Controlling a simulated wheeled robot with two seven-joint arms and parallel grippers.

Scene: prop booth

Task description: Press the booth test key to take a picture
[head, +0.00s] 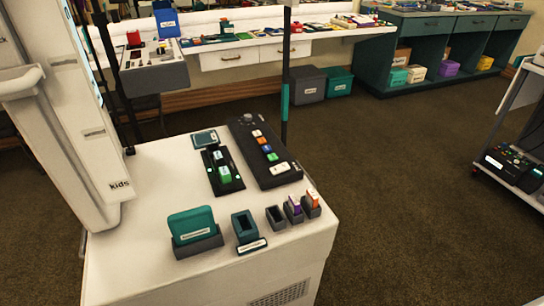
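A dark control panel (254,142) lies on the white cabinet top (150,190). It has a round knob (248,118) at its far end and a column of small keys in white, blue, orange and green. A larger white key (280,168) sits at its near end. The key labels are too small to read, so I cannot tell which one is the test key. Neither of my grippers shows in the head view.
A dark tray with green blocks (224,173) lies left of the panel. Teal and dark holders (194,229) line the front edge. A tall white unit (70,110) stands at left, a thin pole (285,75) behind the panel. Carpet (420,170) at right is open.

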